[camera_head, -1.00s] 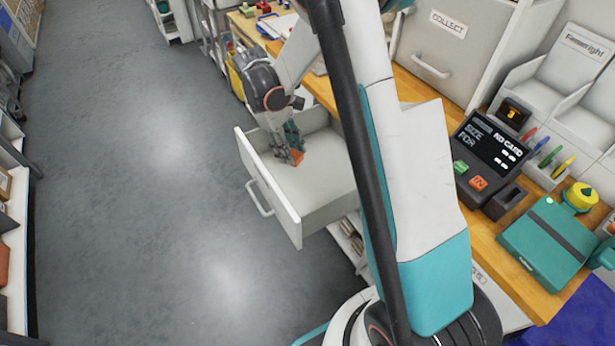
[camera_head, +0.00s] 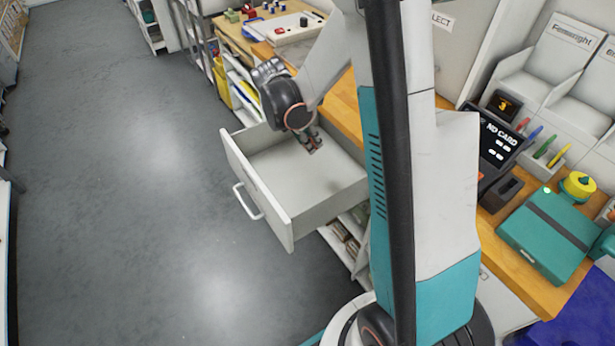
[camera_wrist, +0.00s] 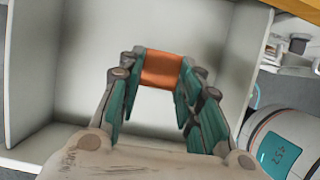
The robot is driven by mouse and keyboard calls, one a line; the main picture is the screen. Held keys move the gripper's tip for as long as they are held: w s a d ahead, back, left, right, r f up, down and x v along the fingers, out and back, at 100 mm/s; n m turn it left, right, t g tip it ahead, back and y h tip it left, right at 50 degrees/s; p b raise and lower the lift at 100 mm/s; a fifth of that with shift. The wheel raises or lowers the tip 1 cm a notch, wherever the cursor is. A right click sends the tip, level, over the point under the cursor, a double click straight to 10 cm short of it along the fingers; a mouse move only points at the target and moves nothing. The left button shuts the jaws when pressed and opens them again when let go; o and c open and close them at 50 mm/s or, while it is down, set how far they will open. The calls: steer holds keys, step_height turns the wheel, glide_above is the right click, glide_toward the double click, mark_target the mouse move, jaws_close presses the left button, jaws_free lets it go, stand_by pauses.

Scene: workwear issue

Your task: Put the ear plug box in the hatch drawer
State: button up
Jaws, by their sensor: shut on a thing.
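The ear plug box is a small orange block (camera_wrist: 161,68), held between my fingertips in the wrist view. My gripper (camera_wrist: 160,78) is shut on it; its teal-padded fingers stand on either side. In the head view my gripper (camera_head: 312,145) points down over the open drawer (camera_head: 258,195), within its outline and towards the counter side. The box is small and dark there and hard to make out. The drawer is white, pulled out, and its visible floor looks bare. I cannot tell whether the box touches the floor.
The wooden counter (camera_head: 345,108) runs along the drawer's inner side. A teal case (camera_head: 548,235), a yellow-topped item (camera_head: 578,186) and a dark card terminal (camera_head: 497,140) stand to the right. Shelves with items (camera_head: 347,240) lie below the drawer. The grey floor at left is clear.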

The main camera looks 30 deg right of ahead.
step_height(320, 180, down, 15)
steer(key=b, duration=0.5)
steer(key=shift+r, duration=0.1)
steer(key=o, duration=0.8)
steer(key=s+a+r+m+t+y+p, duration=0.1)
steer(key=s+a+r+m, duration=0.15)
steer(key=r, duration=0.55)
steer(key=s+a+r+m+t+p, duration=0.1)
steer(key=s+a+r+m+p, duration=0.2)
steer(key=r, duration=0.5)
steer(key=s+a+r+m+t+y, duration=0.15)
steer(key=a+r, duration=0.25)
steer(key=r, duration=0.4)
steer(key=s+a+r+m+t, duration=0.1)
steer(key=s+a+r+m, duration=0.1)
steer(key=s+m, duration=0.1)
steer(key=s+a+r+m+t+y, duration=0.1)
steer(key=s+a+r+m, duration=0.1)
steer(key=s+m, duration=0.2)
steer(key=s+a+r+m+t+y, duration=0.1)
steer(key=s+a+r+m, duration=0.1)
steer(key=s+m, duration=0.2)
steer(key=shift+s+a+r+t, duration=0.1)
steer(key=shift+s+r+t, duration=0.15)
steer(key=shift+s, duration=0.15)
